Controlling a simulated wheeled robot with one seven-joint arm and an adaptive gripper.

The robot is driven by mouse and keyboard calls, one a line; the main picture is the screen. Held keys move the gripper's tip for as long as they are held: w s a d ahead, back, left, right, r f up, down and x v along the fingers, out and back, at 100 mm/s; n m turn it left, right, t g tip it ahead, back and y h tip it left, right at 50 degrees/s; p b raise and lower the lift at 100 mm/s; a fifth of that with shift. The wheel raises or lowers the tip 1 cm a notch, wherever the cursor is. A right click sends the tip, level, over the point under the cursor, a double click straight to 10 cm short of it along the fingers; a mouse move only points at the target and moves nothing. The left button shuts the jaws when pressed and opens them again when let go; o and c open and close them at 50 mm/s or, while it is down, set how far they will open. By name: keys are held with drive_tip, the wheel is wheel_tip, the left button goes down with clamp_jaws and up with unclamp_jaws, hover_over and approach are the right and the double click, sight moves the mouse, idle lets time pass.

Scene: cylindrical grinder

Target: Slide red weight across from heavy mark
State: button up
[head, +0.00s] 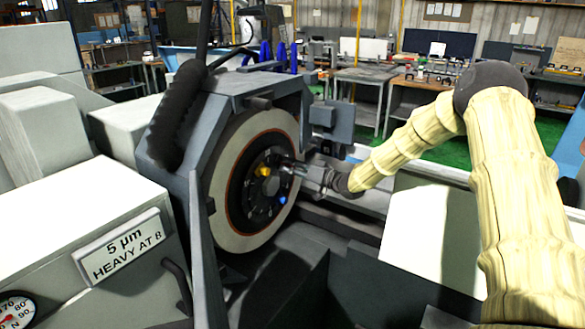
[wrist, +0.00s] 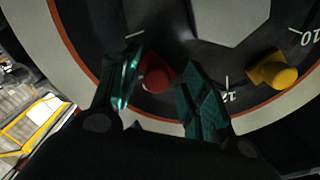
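The red weight (wrist: 157,73) shows in the wrist view as a round knob on the dark ring of the wheel hub, left of the white 12 mark. My gripper (wrist: 162,62) is open, with one finger on either side of it. The left finger is close to the weight; I cannot tell whether it touches. A gap shows on the right. The yellow weight (wrist: 275,72) sits to the right near the 10 mark. In the head view my gripper (head: 300,170) reaches the hub from the right and the red weight is hidden. A sign (head: 122,247) reads "5 µm HEAVY AT 8".
The grinding wheel (head: 228,224) stands in a grey guard (head: 190,135). A blue weight (head: 283,200) sits low on the hub. A round gauge (head: 15,310) is at the lower left. Workbenches (head: 362,78) stand farther back beyond the machine.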

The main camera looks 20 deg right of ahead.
drive_tip(key=v, duration=0.7)
drive_tip(key=shift+s+d, duration=0.15)
drive_tip(key=shift+d, duration=0.05)
drive_tip(key=shift+f, duration=0.1)
idle(0.4)
